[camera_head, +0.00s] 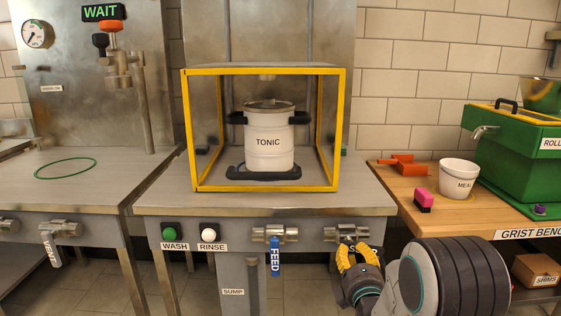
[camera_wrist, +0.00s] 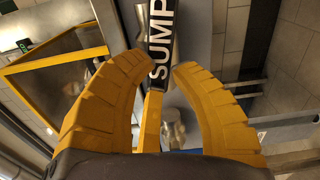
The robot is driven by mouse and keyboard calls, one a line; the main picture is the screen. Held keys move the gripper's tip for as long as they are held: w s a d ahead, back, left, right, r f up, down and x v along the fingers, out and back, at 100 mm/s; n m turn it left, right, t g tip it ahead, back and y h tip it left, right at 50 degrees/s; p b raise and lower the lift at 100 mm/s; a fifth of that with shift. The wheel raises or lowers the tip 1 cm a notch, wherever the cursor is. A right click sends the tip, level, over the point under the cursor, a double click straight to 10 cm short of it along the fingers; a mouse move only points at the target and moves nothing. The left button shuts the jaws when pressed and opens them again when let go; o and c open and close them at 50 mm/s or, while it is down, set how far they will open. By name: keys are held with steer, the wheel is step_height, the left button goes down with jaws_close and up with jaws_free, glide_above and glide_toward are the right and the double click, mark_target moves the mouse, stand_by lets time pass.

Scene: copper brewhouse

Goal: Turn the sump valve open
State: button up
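The sump valve (camera_head: 345,232) is a metal fitting on the front of the middle bench. My gripper (camera_head: 357,248) is just in front of and below it and hides its lower part and most of its label. In the wrist view, the SUMP label (camera_wrist: 161,50) shows just past the tips of my gripper (camera_wrist: 158,64). The two yellow fingers are apart. A narrow yellow bar (camera_wrist: 149,120) shows between them; it may be the valve's lever, but I cannot tell whether a finger touches it.
The feed valve (camera_head: 274,236), with a blue lever hanging down, is just left. WASH (camera_head: 169,230) and RINSE (camera_head: 208,230) buttons are further left. The grist bench (camera_head: 420,205) is at right.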

steer(key=o, duration=0.3)
steer(key=shift+r, duration=0.1)
steer(key=shift+s, duration=1.15)
steer(key=m, duration=0.3)
steer(key=shift+m, duration=0.3)
steer(key=shift+w, duration=0.2)
steer(key=shift+w, duration=0.95)
